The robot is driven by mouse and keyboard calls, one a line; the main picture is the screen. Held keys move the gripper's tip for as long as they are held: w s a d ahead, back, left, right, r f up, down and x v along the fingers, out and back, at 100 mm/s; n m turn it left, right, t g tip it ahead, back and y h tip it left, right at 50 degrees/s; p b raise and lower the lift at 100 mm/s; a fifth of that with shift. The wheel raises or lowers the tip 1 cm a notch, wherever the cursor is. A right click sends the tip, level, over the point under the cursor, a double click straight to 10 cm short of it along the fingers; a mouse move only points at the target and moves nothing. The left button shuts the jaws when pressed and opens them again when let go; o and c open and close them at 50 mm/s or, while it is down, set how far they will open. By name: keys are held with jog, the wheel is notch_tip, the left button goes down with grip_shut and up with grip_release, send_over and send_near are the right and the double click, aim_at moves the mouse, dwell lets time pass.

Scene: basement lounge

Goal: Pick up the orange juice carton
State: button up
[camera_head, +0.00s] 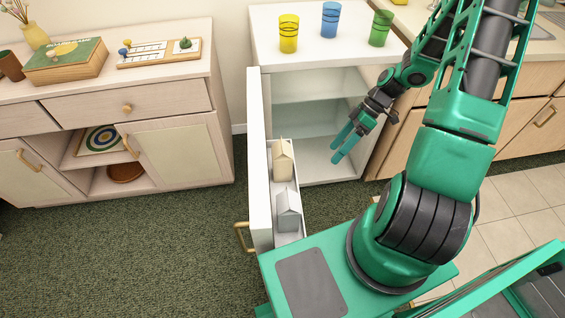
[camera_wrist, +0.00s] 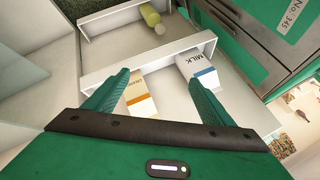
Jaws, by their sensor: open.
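The orange juice carton (camera_wrist: 138,97), white with an orange band, stands in the open fridge door's shelf bin. In the head view it appears to be the cream gable-topped carton (camera_head: 283,159), the farther of two. The milk carton (camera_wrist: 200,70), white with a blue band, stands beside it. It also shows as the nearer, greyer carton (camera_head: 289,212). My gripper (camera_head: 335,152) is open and empty, right of the cartons and apart from them. In the wrist view, the gripper's (camera_wrist: 160,85) left finger partly covers the orange juice carton.
The fridge door (camera_head: 258,165) stands swung open. Another door bin holds a yellow-green bottle (camera_wrist: 150,15). Yellow (camera_head: 288,33), blue (camera_head: 330,19) and green (camera_head: 380,28) cups stand on the fridge top. A cabinet (camera_head: 110,125) stands left; carpet between is clear.

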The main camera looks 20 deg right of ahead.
aim_at(282, 161)
jog(key=w+a+f+n+t+y, duration=0.1)
jog(key=w+a+f+y, duration=0.1)
jog(key=a+f, duration=0.1)
jog(key=w+a+f+n+t+y, duration=0.1)
jog(key=w+a+f+t+y, duration=0.1)
jog(key=w+a+f, duration=0.1)
jog(key=w+a+f+n+t+y, duration=0.1)
jog(key=w+a+f+n+t, duration=0.1)
jog(key=w+a+f, duration=0.1)
jog(key=shift+a+f+y, duration=0.4)
jog(key=shift+a+f, duration=0.5)
jog(key=shift+a, duration=0.1)
jog(key=x, duration=0.4)
jog(key=shift+a+r, duration=0.25)
jog(key=shift+r, duration=0.1)
jog(key=shift+w+a+f, duration=0.15)
jog(key=shift+a+f, duration=0.05)
jog(key=shift+a, duration=0.25)
jog(key=shift+c, duration=0.7)
jog(key=c, duration=1.5)
jog(key=shift+o, duration=0.2)
jog(key=shift+r, duration=0.15)
